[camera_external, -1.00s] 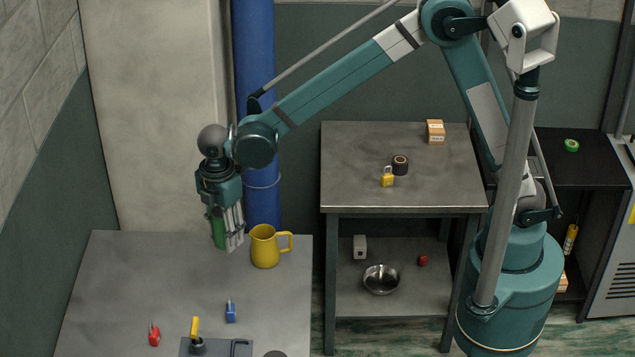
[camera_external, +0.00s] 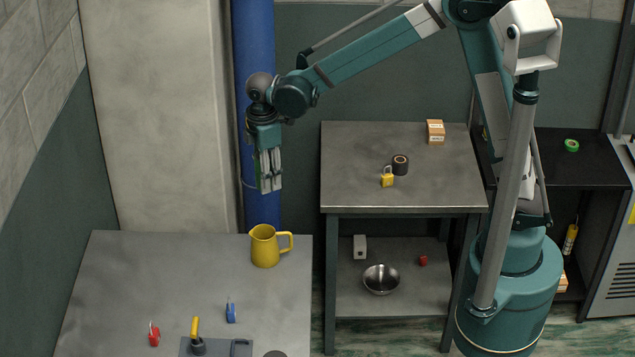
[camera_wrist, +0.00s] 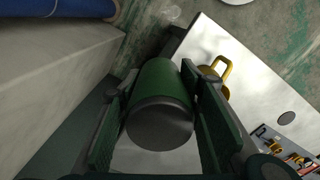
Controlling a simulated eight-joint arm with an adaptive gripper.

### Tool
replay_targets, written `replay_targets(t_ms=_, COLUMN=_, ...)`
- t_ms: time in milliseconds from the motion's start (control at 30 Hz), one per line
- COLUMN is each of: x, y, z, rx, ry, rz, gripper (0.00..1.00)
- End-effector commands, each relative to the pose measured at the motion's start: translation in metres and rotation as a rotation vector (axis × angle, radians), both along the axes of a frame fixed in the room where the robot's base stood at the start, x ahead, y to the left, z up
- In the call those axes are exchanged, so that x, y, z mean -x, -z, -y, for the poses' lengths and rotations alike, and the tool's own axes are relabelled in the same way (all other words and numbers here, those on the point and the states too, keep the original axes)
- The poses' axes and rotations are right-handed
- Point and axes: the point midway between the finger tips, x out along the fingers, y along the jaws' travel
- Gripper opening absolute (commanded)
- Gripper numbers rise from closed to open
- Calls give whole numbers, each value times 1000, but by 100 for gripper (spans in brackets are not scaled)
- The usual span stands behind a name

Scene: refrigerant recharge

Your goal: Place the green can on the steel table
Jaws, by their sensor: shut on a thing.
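The green can (camera_wrist: 162,84) fills the middle of the wrist view, with its dark end towards the camera. My gripper (camera_wrist: 158,98) is shut on it, a finger on each side. In the external view my gripper (camera_external: 270,187) points down, in front of the blue column and above the yellow pitcher. The can is mostly hidden behind the fingers there. A metal-topped table (camera_external: 350,185) with a lower shelf stands to the right of the gripper. A grey-topped table (camera_external: 130,280) stands at the lower left.
The yellow pitcher (camera_external: 264,247) stands at the left table's far right corner. The metal-topped table holds a yellow padlock (camera_external: 387,179), a dark tape roll (camera_external: 400,165) and a small box (camera_external: 435,131). Its left and front areas are clear. A blue column (camera_external: 255,120) rises behind my gripper.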

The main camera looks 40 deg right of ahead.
Motion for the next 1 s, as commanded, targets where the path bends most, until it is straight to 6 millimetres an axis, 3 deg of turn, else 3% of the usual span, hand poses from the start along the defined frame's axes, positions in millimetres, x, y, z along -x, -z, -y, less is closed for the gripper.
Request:
replay_targets(t_ms=467, x=-17, y=-2, z=124, rx=0, ry=217, rz=0, gripper=19)
replay_targets(t_ms=1000, x=-9, y=-3, z=256, rx=0, ry=458, rz=0, gripper=19)
